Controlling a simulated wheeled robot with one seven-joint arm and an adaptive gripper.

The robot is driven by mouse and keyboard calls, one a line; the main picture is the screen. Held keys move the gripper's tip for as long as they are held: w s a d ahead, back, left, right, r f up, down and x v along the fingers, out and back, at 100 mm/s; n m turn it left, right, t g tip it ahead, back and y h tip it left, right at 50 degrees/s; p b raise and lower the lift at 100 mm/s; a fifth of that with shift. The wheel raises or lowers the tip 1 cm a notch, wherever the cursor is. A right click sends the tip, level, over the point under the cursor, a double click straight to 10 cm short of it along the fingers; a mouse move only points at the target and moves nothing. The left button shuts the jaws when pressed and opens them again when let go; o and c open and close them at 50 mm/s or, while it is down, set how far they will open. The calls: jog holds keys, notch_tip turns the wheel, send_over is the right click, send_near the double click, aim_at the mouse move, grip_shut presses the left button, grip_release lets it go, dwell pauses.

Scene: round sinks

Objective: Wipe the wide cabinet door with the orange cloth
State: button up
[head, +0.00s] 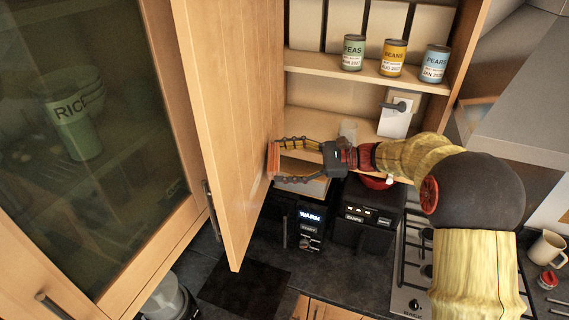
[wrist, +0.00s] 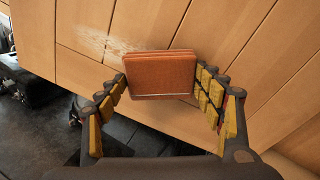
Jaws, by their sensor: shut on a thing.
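The wide cabinet door (head: 215,90) is light wood and stands swung open in the head view. Its planked face fills much of the wrist view (wrist: 230,30), with a pale smeared patch (wrist: 100,38) left of the cloth. In the wrist view the cloth (wrist: 160,75) sits between both fingers of my gripper (wrist: 165,85), against or very close to the door. Whether it touches cannot be told.
Shelves hold cans of peas (head: 353,52), beans (head: 393,57) and pears (head: 435,63). Black appliances (head: 365,215) stand on the dark counter below my arm. A hob (head: 415,260) and a mug (head: 546,250) are at right. A glass-fronted cabinet (head: 80,130) is at left.

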jog(key=shift+s+a, duration=0.1)
jog(key=shift+s, duration=0.05)
jog(key=s+a, duration=0.1)
jog(key=s, duration=1.3)
jog(key=shift+s+b, duration=0.15)
jog(key=shift+b, duration=0.3)
dwell(0.7)
jog(key=d, duration=0.6)
jog(key=shift+p, duration=0.3)
jog(key=shift+d, duration=0.15)
jog(key=d, duration=0.2)
jog(key=shift+d, duration=0.35)
dwell(0.5)
